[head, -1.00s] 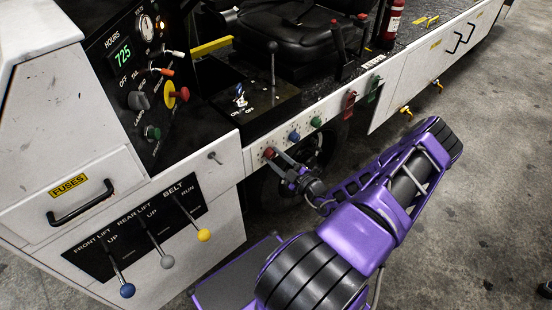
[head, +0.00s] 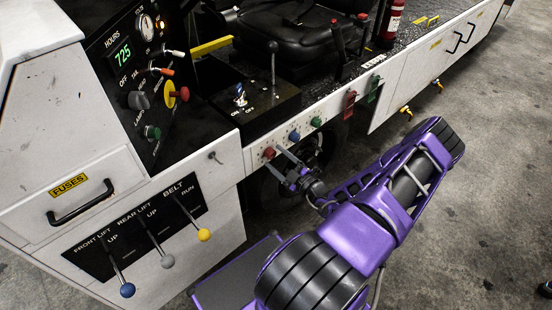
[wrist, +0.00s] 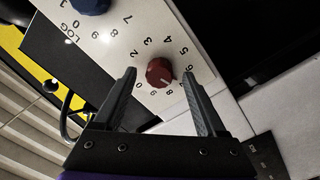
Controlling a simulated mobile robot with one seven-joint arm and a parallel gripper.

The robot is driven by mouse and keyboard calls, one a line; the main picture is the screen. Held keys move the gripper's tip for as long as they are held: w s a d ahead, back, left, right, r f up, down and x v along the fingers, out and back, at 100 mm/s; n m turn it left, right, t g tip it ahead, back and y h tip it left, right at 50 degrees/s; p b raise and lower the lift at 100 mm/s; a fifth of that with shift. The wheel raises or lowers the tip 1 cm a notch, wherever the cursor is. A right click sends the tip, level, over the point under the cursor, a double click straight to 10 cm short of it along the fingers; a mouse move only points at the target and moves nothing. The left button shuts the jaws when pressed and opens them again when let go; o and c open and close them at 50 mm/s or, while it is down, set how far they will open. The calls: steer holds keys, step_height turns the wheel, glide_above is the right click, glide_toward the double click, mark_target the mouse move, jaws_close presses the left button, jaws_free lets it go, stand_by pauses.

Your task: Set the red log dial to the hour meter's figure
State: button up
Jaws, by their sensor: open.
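The hour meter (head: 123,54) on the black panel shows 725 in green digits. The red log dial (head: 269,153) is the leftmost knob on the white side strip. In the wrist view the red dial (wrist: 160,72) sits in a ring of figures; its white mark points to the lower right, around the 8. My gripper (head: 273,160) is open at the dial. In the wrist view its fingers (wrist: 159,76) stand on either side of the dial, with a gap on each side.
A blue dial (head: 294,137) and a green dial (head: 316,122) sit along the same strip. Lift and belt levers (head: 166,261) stand on the cabinet to the left. A red latch (head: 350,104) is further right. Open floor lies to the right.

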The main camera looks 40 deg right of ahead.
steer(key=s, duration=1.7)
steer(key=shift+d, duration=0.45)
steer(key=shift+w+f, duration=0.1)
steer(key=shift+f, duration=0.05)
